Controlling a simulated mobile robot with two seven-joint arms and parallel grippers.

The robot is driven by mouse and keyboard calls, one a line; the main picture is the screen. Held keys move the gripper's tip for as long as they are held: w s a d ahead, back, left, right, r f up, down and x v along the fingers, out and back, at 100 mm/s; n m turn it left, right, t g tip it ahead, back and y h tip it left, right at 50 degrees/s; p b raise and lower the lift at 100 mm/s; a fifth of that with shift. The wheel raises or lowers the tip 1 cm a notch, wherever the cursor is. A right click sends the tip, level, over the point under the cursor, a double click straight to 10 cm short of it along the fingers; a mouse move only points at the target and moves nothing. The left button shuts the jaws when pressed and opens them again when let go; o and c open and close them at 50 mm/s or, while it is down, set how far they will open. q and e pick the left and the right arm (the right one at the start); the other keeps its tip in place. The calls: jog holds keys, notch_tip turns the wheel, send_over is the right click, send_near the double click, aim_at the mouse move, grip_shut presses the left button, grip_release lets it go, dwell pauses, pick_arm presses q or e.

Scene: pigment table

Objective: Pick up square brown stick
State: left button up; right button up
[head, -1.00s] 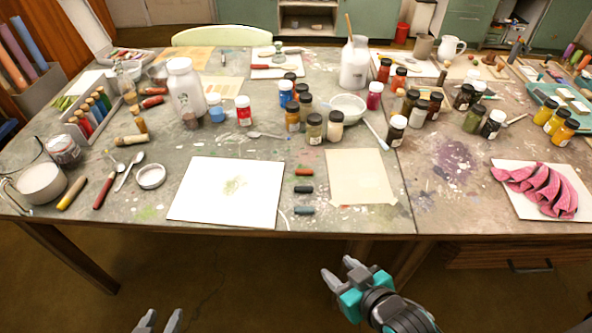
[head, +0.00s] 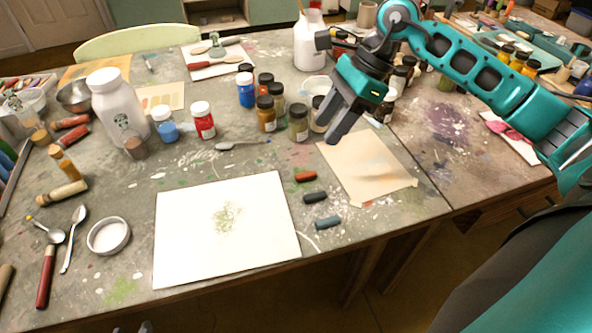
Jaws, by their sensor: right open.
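A short reddish-brown stick (head: 306,176) lies on the table in the head view, between the white sheet and the beige sheet. It is the top one of a column of three short sticks. A black stick (head: 315,198) and a grey-blue stick (head: 328,222) lie below it. My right gripper (head: 331,130) is open and empty, with its fingers pointing down, above and a little to the right of the brown stick. Only a small tip of my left gripper (head: 146,327) shows at the bottom edge, so its jaws cannot be judged.
Several pigment jars (head: 266,113) stand just behind and left of my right gripper. A white bowl (head: 318,86) is partly hidden behind it. The white sheet (head: 180,230) lies left of the sticks, and the beige sheet (head: 375,180) lies right. A spoon (head: 240,145) lies behind.

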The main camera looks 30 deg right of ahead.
jog(key=d+h, duration=0.1)
jog(key=d, duration=0.1)
send_near(310, 173)
jog(key=shift+b+x, duration=0.3)
jog(key=shift+x, duration=0.9)
jog(key=x, duration=0.5)
jog(key=shift+f, duration=0.3)
jog(key=c, duration=0.8)
